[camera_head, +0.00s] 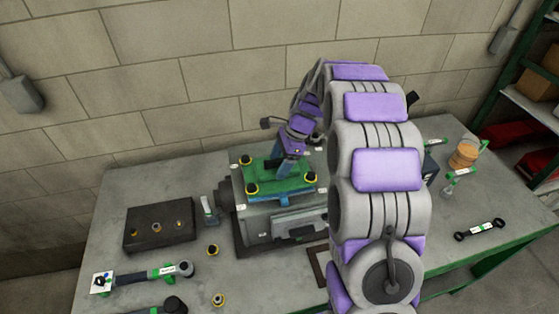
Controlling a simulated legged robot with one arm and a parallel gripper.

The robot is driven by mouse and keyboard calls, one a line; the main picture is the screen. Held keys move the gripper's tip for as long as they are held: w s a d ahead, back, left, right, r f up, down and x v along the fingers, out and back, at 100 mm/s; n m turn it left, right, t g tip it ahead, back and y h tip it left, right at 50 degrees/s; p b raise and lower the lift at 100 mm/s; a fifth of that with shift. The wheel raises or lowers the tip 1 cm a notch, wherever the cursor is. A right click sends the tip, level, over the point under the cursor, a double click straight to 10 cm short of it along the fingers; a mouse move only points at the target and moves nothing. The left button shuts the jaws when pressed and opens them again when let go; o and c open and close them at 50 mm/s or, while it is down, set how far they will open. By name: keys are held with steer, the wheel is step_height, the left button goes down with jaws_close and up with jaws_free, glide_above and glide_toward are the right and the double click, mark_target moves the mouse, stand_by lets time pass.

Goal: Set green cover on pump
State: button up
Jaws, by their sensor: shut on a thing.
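The green cover (261,177) is at the top of the grey pump (262,220) in the middle of the bench. Yellow-and-black knobs show at its corners. My gripper (288,158) is over the back right part of the cover, pointing down and shut on it. The fingertips are small and partly hidden against the cover. I cannot tell whether the cover rests flat on the pump or hangs just above it. My arm hides the pump's right side.
A dark block (160,227) with several fittings stands at the left of the bench (120,203). Labelled tools (150,274) lie at the front left. A black-ended wrench (480,230) lies at the right. A block wall stands behind, shelves at the right.

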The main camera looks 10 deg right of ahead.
steer(key=shift+f, duration=0.85)
stand_by(0.9)
steer(key=o, duration=1.3)
steer(key=p+v, duration=0.1)
steer(key=v, duration=1.6)
steer(key=shift+d+r+p, duration=0.1)
steer(key=shift+r+p, duration=0.1)
steer(key=shift+p, duration=0.1)
